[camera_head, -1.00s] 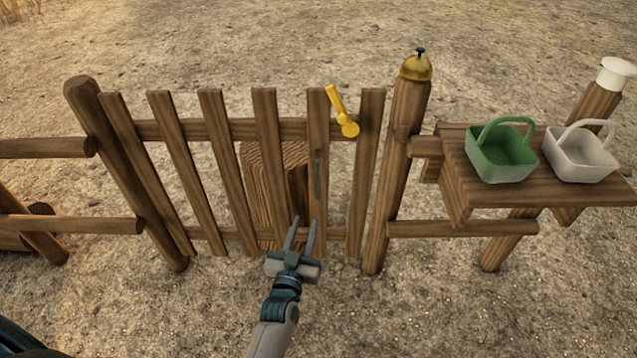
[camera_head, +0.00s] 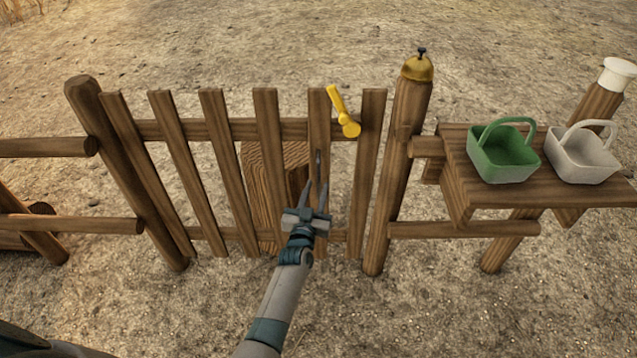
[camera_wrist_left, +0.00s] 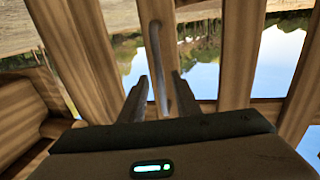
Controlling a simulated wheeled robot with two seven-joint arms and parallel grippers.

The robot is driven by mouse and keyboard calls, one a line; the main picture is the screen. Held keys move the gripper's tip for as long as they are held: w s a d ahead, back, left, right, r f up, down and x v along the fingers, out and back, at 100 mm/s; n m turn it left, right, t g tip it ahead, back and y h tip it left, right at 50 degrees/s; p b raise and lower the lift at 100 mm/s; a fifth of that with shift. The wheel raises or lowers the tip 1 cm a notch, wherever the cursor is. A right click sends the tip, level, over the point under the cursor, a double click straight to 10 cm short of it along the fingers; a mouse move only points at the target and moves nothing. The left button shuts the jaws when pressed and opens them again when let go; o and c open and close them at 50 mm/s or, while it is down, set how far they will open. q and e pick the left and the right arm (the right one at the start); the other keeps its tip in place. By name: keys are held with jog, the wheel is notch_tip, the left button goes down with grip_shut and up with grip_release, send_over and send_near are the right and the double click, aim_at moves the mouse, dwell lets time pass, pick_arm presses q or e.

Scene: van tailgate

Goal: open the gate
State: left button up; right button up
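The wooden gate (camera_head: 212,150) of upright slats stands in line with the fence, between a left post and a right post. A yellow latch lever (camera_head: 338,100) sits near its top right, its arm tilted up and left. A thin grey upright handle (camera_head: 318,160) is on a right-hand slat; it also shows in the left wrist view (camera_wrist_left: 157,60). My left gripper (camera_head: 315,186) is in front of that slat, low on the handle. Its fingers are apart, and the handle appears between them in the left wrist view (camera_wrist_left: 160,92). Contact cannot be told. My right gripper is out of view.
A brass bell (camera_head: 417,68) tops the right post (camera_head: 392,180). A wooden shelf (camera_head: 540,196) to the right bears a green basket (camera_head: 503,165) and a white basket (camera_head: 583,165). A wooden block (camera_head: 262,190) stands behind the gate. Open ground lies beyond.

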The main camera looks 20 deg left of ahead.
aim_at(318, 184)
pick_arm(q)
jog(key=shift+w+a, duration=0.2)
jog(key=shift+w, duration=1.55)
grip_shut()
